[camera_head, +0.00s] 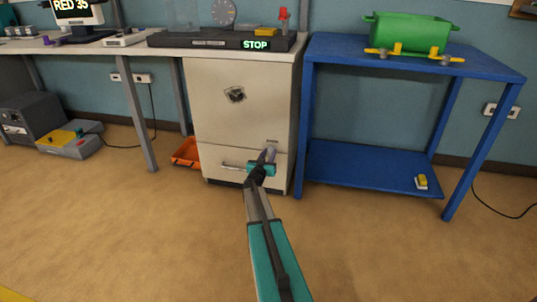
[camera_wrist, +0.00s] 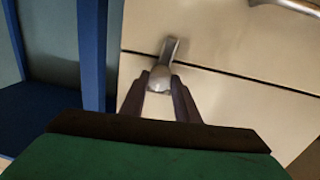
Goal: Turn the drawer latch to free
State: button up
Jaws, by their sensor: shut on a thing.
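The drawer latch (camera_wrist: 171,50) is a small metal lever with a rounded knob end, seen in the wrist view. It lies across the seam between the cabinet's upper panel and the drawer (camera_head: 218,177), nearly square to the seam. My gripper (camera_wrist: 159,84) has its two dark fingers on either side of the latch's rounded end and is shut on it. In the head view my gripper (camera_head: 268,156) is at the drawer's upper right corner and largely hides the latch. The drawer looks closed; its metal handle (camera_head: 232,167) is left of my gripper.
A blue table (camera_head: 325,50) with a lower shelf stands just right of the cabinet (camera_head: 228,115), its leg close to my gripper. A green bin (camera_head: 410,32) sits on top. An orange tray (camera_head: 186,152) lies left of the cabinet. The floor in front is clear.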

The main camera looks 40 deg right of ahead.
jog(key=m+p, duration=0.1)
jog(key=m, duration=0.1)
jog(key=m+p, duration=0.1)
jog(key=shift+s+d+r+m+p, duration=0.15)
jog(key=shift+d+r+m+p, duration=0.1)
jog(key=shift+d+m+p, duration=0.1)
jog(key=m+p, duration=0.1)
jog(key=m, duration=0.3)
jog(key=shift+s+f, duration=0.1)
jog(key=shift+s, duration=0.05)
jog(key=shift+s+d+m+y+b, duration=0.2)
jog(key=shift+m+b, duration=0.65)
jog(key=shift+m, duration=1.3)
jog(key=shift+w+a+m+y+b, duration=0.1)
jog(key=shift+m+y+b, duration=0.2)
jog(key=shift+m+b, duration=1.2)
jog(key=shift+m+p, duration=0.65)
jog(key=shift+m, duration=0.05)
jog(key=o, duration=1)
jog(key=shift+f, duration=0.1)
jog(key=shift+o, duration=0.2)
jog(key=shift+t, duration=0.4)
jog(key=shift+a, duration=0.2)
